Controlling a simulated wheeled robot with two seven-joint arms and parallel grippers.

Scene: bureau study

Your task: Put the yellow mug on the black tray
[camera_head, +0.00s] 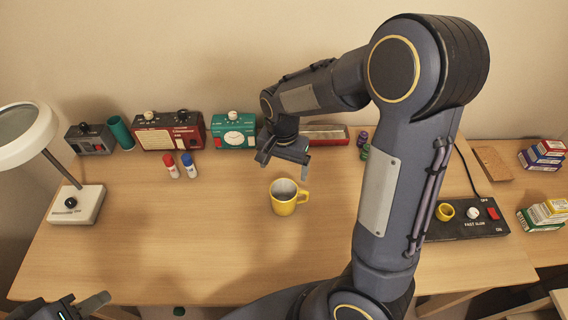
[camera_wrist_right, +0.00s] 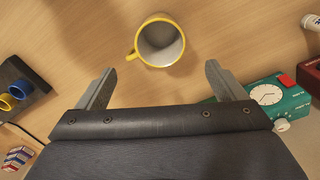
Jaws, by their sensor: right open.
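The yellow mug (camera_head: 284,203) stands upright and empty on the wooden table, its handle to the right in the head view. It also shows in the right wrist view (camera_wrist_right: 138,50), with its open top facing the camera. My right gripper (camera_head: 284,168) is open and empty, just behind and above the mug. In the wrist view its two fingers (camera_wrist_right: 160,70) are spread apart, with the mug beyond their tips. My left gripper (camera_head: 80,302) is at the bottom left corner, partly cut off. I see no black tray; my right arm hides part of the table.
Along the back stand a grey device (camera_head: 90,140), a green cylinder (camera_head: 120,132), a red device (camera_head: 168,132) and a teal timer box (camera_head: 234,131). Red and blue bottles (camera_head: 180,168) stand before them. A lamp (camera_head: 75,205) is at left, a black switch panel (camera_head: 465,231) at right. The front-left table is clear.

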